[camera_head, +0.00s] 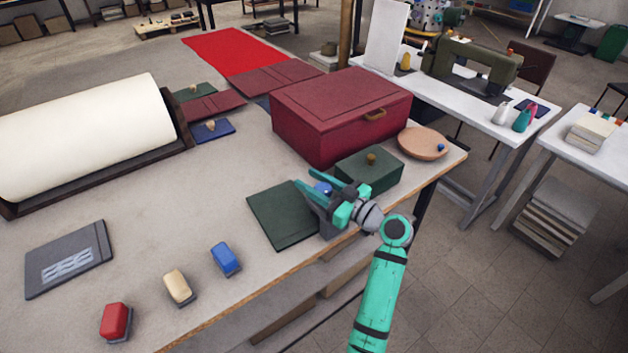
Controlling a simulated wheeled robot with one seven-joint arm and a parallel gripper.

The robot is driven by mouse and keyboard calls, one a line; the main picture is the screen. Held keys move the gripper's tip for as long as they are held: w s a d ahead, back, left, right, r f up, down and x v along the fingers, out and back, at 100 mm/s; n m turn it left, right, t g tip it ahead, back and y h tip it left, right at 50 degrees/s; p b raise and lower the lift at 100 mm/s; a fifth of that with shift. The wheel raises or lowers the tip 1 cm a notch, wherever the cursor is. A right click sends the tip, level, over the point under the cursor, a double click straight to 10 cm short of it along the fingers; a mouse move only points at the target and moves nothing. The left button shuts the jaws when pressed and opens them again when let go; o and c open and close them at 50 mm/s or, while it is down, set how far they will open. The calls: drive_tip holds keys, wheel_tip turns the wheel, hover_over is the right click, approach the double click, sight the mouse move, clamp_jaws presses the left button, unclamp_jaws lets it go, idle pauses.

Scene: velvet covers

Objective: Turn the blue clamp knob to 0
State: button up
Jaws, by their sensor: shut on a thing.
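The blue clamp knob (323,188) shows as a small blue patch between the fingers of my gripper (309,179), near the table's front edge. My gripper is shut on the knob, and its teal fingers hide most of it. A grey clamp body (329,228) shows just below, at the table edge. The knob's pointer and any scale marks, including a 0, are hidden or too small to read.
A dark green book cover (281,217) lies just left of the clamp. A green box (368,172) with a knob and a large red box (340,112) stand behind. Blue, cream and red blocks line the front left. A wooden dish (423,142) sits at right.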

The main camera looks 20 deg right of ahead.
sight(330, 192)
drive_tip(key=shift+s+a+n+g+y, duration=0.1)
drive_tip(key=shift+n+g+y, duration=0.35)
drive_tip(key=shift+y, duration=0.1)
drive_tip(key=shift+s+a+n+g+y, duration=0.1)
drive_tip(key=shift+n+g+y, duration=0.35)
drive_tip(key=shift+y, duration=0.1)
drive_tip(key=o, duration=1)
drive_tip(key=v, duration=1)
drive_tip(key=shift+s+d, duration=0.25)
drive_tip(key=shift+s, duration=0.05)
drive_tip(key=shift+a, duration=0.1)
